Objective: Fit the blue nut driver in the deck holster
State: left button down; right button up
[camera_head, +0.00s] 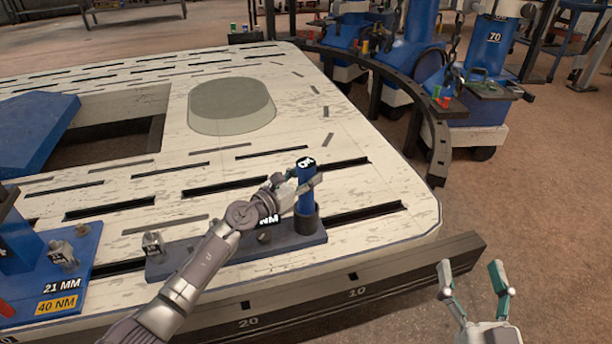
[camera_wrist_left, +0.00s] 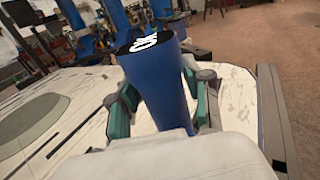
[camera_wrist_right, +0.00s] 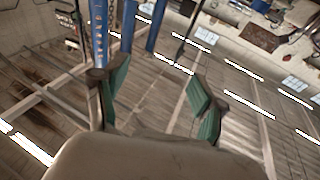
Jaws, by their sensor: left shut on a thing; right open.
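The blue nut driver (camera_head: 306,190) stands upright at the right end of a blue holder strip on the white deck. Its black top cap carries white lettering. Its lower end is inside a dark round collar, the holster (camera_head: 307,219). My left gripper (camera_head: 303,184) is shut on the driver's upper part. In the left wrist view the driver (camera_wrist_left: 160,85) stands between the teal finger pads. How deep its tip sits in the collar is hidden. My right gripper (camera_head: 476,282) is open and empty, off the deck's front right edge; its spread fingers also show in the right wrist view (camera_wrist_right: 158,95).
The blue strip (camera_head: 280,250) also carries metal fittings. A blue panel (camera_head: 60,285) marked 21 MM and 40 NM lies at left. A rounded raised pad (camera_head: 230,105) sits on the deck. A dark rail (camera_head: 370,285) runs along the front. Blue machines (camera_head: 490,50) stand behind.

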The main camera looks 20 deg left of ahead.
pick_arm(q)
jog(key=shift+f, duration=0.1)
pick_arm(e)
jog(key=shift+s+r+t+y, duration=0.2)
jog(key=shift+r+t, duration=0.15)
jog(key=shift+r, duration=0.2)
jog(key=shift+s+r+t+y, duration=0.1)
jog(key=shift+r+t+y, duration=0.1)
jog(key=shift+r+t, duration=0.25)
pick_arm(q)
jog(key=shift+c, duration=2.3)
grip_release()
jog(key=shift+o, duration=0.2)
jog(key=shift+f, duration=0.1)
jog(key=shift+s+f, duration=0.1)
jog(key=shift+f, duration=0.05)
jog(key=v, duration=1.2)
